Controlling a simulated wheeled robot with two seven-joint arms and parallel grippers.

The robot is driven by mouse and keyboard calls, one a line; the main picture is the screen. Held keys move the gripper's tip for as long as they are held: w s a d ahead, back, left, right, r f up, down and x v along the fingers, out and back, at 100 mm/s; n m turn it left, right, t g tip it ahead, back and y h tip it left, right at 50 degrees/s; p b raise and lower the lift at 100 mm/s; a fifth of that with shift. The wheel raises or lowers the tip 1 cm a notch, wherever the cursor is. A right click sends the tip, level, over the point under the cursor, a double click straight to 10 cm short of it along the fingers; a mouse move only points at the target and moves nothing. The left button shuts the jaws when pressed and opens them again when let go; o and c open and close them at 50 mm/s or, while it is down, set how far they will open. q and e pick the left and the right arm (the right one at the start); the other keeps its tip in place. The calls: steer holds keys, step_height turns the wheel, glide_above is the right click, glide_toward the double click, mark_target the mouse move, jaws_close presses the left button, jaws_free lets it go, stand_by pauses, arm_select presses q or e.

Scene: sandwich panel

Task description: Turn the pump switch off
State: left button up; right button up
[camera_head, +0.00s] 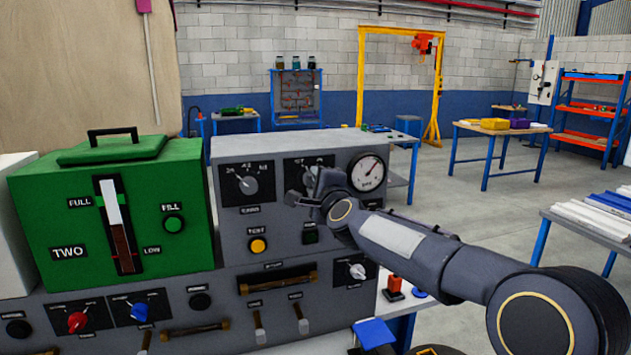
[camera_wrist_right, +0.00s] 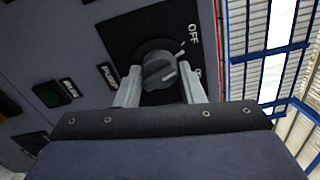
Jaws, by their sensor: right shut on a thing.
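The pump switch (camera_wrist_right: 160,68) is a dark grey round knob on a black plate, with the words OFF and PUMP beside it in the right wrist view. My right gripper (camera_wrist_right: 157,88) has one pale finger on each side of the knob and is shut on it. A light mark shows on the knob's OFF side; the exact setting is hard to tell. In the head view my right gripper (camera_head: 318,188) is at the switch's black plate (camera_head: 297,168) on the grey panel and hides most of the knob. My left gripper is not in view.
A similar knob (camera_head: 248,185) is left of the switch and a pressure gauge (camera_head: 368,172) right of it. Below are a yellow button (camera_head: 258,246) and a handle (camera_head: 278,283). A green tank (camera_head: 60,212) stands at the left. Open floor lies beyond, at the right.

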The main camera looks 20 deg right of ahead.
steer(key=shift+n, duration=1.1)
steer(key=o, duration=1)
steer(key=shift+a, duration=0.1)
steer(key=shift+s, duration=0.1)
steer(key=s, duration=0.7)
steer(key=shift+s, duration=0.35)
